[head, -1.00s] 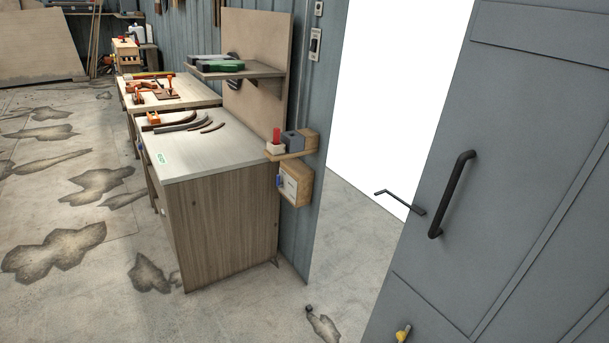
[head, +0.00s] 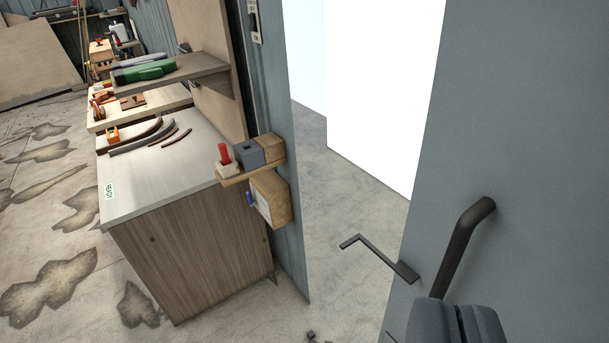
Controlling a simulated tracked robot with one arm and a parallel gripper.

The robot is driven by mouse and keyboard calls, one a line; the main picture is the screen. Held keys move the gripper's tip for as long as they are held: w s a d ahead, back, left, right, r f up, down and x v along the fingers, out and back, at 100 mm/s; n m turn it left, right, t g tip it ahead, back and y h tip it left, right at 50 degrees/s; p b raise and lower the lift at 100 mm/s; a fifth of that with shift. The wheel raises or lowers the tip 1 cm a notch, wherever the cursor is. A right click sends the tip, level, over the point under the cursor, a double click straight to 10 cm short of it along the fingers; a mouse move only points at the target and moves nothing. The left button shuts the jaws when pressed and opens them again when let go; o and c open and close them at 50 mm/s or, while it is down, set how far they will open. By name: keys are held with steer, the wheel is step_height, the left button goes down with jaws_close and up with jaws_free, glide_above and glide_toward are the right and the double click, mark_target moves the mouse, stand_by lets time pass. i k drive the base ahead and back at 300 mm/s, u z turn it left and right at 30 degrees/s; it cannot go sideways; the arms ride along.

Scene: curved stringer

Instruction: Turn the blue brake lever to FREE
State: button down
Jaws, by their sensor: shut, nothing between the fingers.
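The small blue lever (head: 250,200) is on the left side of a wooden box (head: 270,197) with a pale front face. The box is fixed to the wall edge beside the doorway, under a small shelf. Any FREE marking is too small to read. My gripper (head: 458,316) shows at the bottom right, its dark fingers shut and empty. It is well to the right of the lever and appears in front of the lower end of the door's black handle. I cannot tell whether it touches the handle.
A grey door (head: 500,120) with a black bar handle (head: 465,235) and a black latch lever (head: 380,258) stands open on the right. A small shelf (head: 262,168) holds blocks. A workbench (head: 185,250) stands left, with curved strips on top.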

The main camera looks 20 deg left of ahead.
mark_target(252, 203)
steer(key=u, duration=0.15)
steer(key=i, duration=1.45)
steer(key=u, duration=1.05)
steer(key=i, duration=0.5)
steer(key=u, duration=0.3)
steer(key=k, duration=0.9)
steer(key=u, duration=0.2)
steer(key=i, duration=0.9)
steer(key=z, duration=0.1)
